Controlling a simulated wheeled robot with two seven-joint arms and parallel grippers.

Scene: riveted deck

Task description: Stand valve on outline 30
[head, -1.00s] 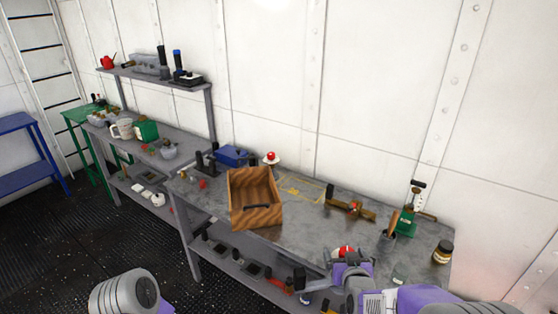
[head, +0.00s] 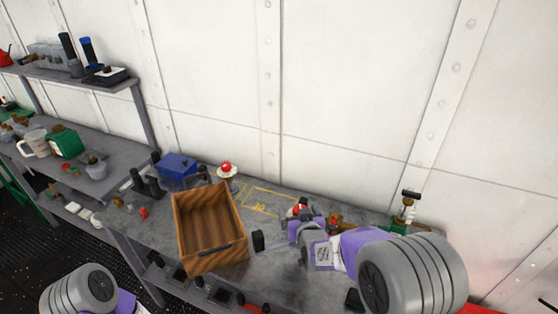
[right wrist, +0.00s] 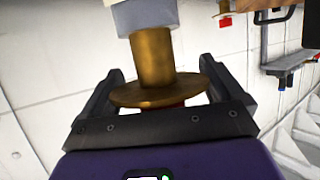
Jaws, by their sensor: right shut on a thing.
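My right gripper (head: 303,222) is over the right part of the workbench, to the right of the yellow outline. In the right wrist view its fingers are shut on a valve (right wrist: 153,58), a brass neck with a round flange, a grey block at its far end and red showing by the palm. In the head view a red and white part (head: 297,208) shows at the gripper; most of the valve is hidden. The yellow outline (head: 268,192) is drawn on the bench top with a number that looks like 30; nothing stands inside it. My left gripper is out of view.
A wooden crate (head: 208,262) stands left of the outline. A red-topped white item (head: 227,170) and a blue box (head: 176,167) stand behind it. A green tool (head: 406,222) stands at the right, partly behind my arm. The wall (head: 335,110) rises behind the bench.

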